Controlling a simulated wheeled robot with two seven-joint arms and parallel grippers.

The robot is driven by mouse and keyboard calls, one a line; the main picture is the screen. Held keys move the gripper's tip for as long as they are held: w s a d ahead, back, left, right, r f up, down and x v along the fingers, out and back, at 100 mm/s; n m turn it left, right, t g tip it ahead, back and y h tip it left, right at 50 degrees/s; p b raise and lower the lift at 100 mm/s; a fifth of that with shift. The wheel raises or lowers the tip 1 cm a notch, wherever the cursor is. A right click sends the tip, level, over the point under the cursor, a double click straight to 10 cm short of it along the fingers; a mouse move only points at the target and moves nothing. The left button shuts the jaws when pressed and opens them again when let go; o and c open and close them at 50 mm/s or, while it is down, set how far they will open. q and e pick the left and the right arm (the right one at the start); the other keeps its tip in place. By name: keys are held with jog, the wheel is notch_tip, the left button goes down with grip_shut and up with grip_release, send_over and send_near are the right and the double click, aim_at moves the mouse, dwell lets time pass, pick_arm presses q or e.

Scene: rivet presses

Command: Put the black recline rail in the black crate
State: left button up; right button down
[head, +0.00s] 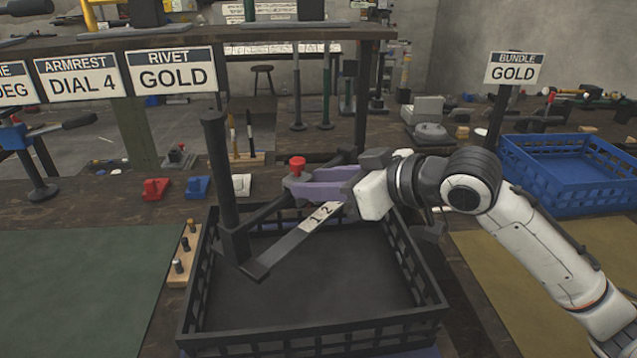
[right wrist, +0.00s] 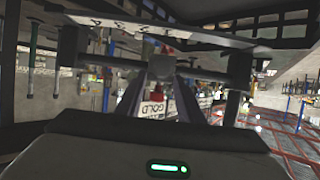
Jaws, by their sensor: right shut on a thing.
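The black recline rail (head: 290,246) is a dark bar with an upright post at its left end and a white label reading 1 2. My right gripper (head: 300,184), with purple fingers, is shut on it. The rail slants over the black crate (head: 312,345), an open slatted box at the front middle. I cannot tell whether its low left corner touches the crate floor. In the right wrist view the rail (right wrist: 200,38) spans across in front of the fingers (right wrist: 160,82). The fingers hide part of the grip. My left gripper is out of view.
A blue crate (head: 570,205) stands at the right beside a BUNDLE GOLD sign (head: 513,68). A wooden peg block (head: 185,255) stands against the crate's left side. Red (head: 156,189) and blue (head: 197,187) small parts lie behind. A green mat (head: 80,290) is bare.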

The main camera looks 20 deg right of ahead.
jog(key=shift+f, duration=0.45)
jog(key=c, duration=1.2)
grip_release()
jog(key=shift+f, duration=0.15)
